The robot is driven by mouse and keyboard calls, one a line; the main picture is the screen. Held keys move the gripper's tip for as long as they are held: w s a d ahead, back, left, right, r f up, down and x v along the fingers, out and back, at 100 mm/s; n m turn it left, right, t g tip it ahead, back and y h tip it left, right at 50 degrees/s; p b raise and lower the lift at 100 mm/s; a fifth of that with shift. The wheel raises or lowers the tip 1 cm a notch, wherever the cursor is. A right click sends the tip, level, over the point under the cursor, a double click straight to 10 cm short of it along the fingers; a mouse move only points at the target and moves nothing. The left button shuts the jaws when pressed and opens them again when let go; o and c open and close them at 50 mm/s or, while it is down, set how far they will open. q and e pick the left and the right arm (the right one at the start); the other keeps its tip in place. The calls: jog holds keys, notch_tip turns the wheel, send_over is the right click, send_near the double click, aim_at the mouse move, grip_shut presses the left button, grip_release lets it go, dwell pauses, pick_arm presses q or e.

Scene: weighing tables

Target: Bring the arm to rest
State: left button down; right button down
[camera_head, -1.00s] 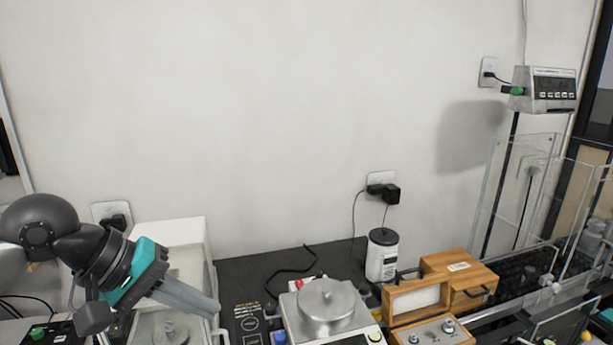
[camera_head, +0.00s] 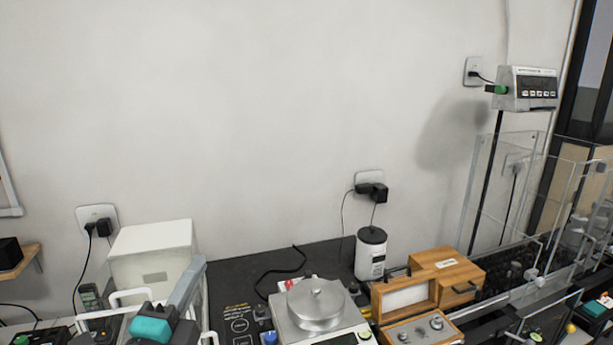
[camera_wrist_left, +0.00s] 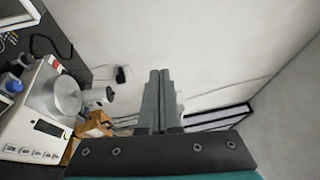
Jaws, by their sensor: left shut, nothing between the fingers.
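My left gripper (camera_head: 193,270) is low at the left of the head view, in front of the white balance cabinet (camera_head: 152,255). Its grey fingers point up and are shut with nothing between them. In the left wrist view the closed fingers (camera_wrist_left: 160,76) stand side by side against the pale wall. Most of my left arm is out of the frame below. My right gripper is in neither view.
A balance with a round steel pan (camera_head: 316,305) stands right of the gripper on a black bench. Beyond it are a white canister (camera_head: 370,254), a wooden weight box (camera_head: 446,275) and a clear-walled enclosure (camera_head: 490,190).

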pick_arm(q)
jog(key=s+a+f+n+g+y, duration=0.1)
jog(key=s+f+n+g+y, duration=0.1)
jog(key=f+n, duration=0.25)
jog(key=s+a+f+n+g+y, duration=0.1)
jog(key=a+f+n+g, duration=0.15)
jog(key=f, duration=0.35)
jog(key=s+d+f+n+g+h, duration=0.1)
jog(key=s+d+f+n+g, duration=0.1)
jog(key=s+f+n+g, duration=0.55)
jog(key=s+d+f+n+g, duration=0.2)
jog(key=s+f+n+g, duration=0.15)
jog(key=s+f, duration=0.7)
jog(key=s+f+g+b, duration=0.1)
jog(key=s+f+b, duration=0.15)
jog(key=f, duration=1.05)
jog(key=s+f+g+b, duration=0.1)
jog(key=f+b, duration=0.2)
jog(key=f, duration=0.9)
jog(key=s+a+f+b, duration=0.1)
jog(key=s+f+b, duration=0.1)
jog(key=s+f, duration=0.6)
jog(key=s+a+f+m+g+b, duration=0.1)
jog(key=s+a+f+b, duration=0.1)
jog(key=s+f, duration=0.6)
notch_tip(320, 180, down, 4)
jog(key=shift+r+b, duration=0.25)
jog(key=shift+b, duration=0.1)
